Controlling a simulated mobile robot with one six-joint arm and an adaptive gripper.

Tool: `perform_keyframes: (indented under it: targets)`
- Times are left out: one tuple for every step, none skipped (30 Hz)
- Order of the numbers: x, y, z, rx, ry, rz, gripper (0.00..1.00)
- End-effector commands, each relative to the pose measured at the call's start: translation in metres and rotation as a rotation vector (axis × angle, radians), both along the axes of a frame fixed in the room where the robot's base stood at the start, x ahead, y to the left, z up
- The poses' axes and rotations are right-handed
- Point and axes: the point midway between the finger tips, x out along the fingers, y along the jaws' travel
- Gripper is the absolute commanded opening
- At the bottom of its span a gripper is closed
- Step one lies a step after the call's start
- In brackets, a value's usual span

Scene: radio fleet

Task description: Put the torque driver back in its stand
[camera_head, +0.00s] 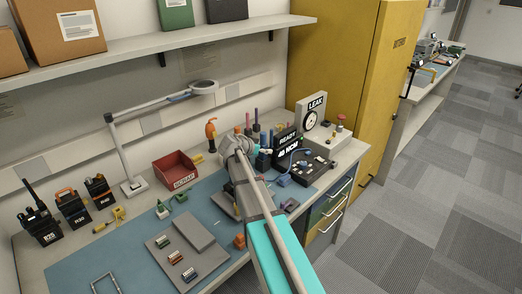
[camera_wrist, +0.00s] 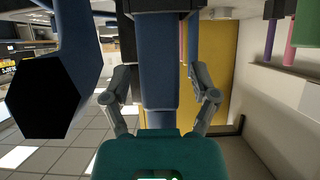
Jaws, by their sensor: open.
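In the wrist view a blue handle with a dark band at its top (camera_wrist: 160,65) stands between the spread fingers of my gripper (camera_wrist: 163,88). It looks like the torque driver, but I cannot be sure. My gripper is open around it, and I cannot tell whether a finger touches it. In the head view my gripper (camera_head: 264,157) is at the back of the bench, beside the black READY 40 NCM sign (camera_head: 288,144). My own arm hides much of this area, and I cannot make out the driver's stand clearly.
A blue piece with a black hexagonal end (camera_wrist: 42,95) is close at left in the wrist view. Coloured upright tools (camera_head: 256,118) stand near my gripper. The LEAK gauge (camera_head: 311,112), red scrap bin (camera_head: 174,172) and yellow cabinet (camera_head: 345,65) are nearby.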

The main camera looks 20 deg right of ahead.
Motion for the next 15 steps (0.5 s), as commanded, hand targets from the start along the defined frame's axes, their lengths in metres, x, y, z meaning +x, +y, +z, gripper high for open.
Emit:
perform_keyframes:
  targets:
    - [0.0, 0.0, 0.0, 0.0, 0.0, 0.0, 0.76]
    - [0.0, 0.0, 0.001, 0.0, 0.0, 0.0, 0.76]
    - [0.0, 0.0, 0.001, 0.0, 0.0, 0.0, 0.76]
    - [0.0, 0.0, 0.002, 0.0, 0.0, 0.0, 0.76]
    - [0.0, 0.0, 0.002, 0.0, 0.0, 0.0, 0.76]
    - [0.0, 0.0, 0.004, 0.0, 0.0, 0.0, 0.76]
    - [0.0, 0.0, 0.005, 0.0, 0.0, 0.0, 0.76]
    - [-0.001, 0.003, 0.006, 0.0, 0.0, 0.0, 0.76]
    - [-0.002, 0.006, 0.008, 0.0, 0.0, 0.001, 0.76]
    - [-0.003, 0.008, 0.01, 0.0, 0.0, 0.001, 0.76]
    - [-0.004, 0.011, 0.011, 0.0, 0.0, 0.001, 0.76]
    - [-0.006, 0.015, 0.014, 0.0, 0.0, 0.001, 0.76]
    - [-0.007, 0.018, 0.016, 0.0, 0.0, 0.001, 0.76]
    - [-0.009, 0.021, 0.018, 0.0, 0.0, 0.001, 0.76]
    - [-0.011, 0.026, 0.021, -0.001, 0.0, 0.001, 0.76]
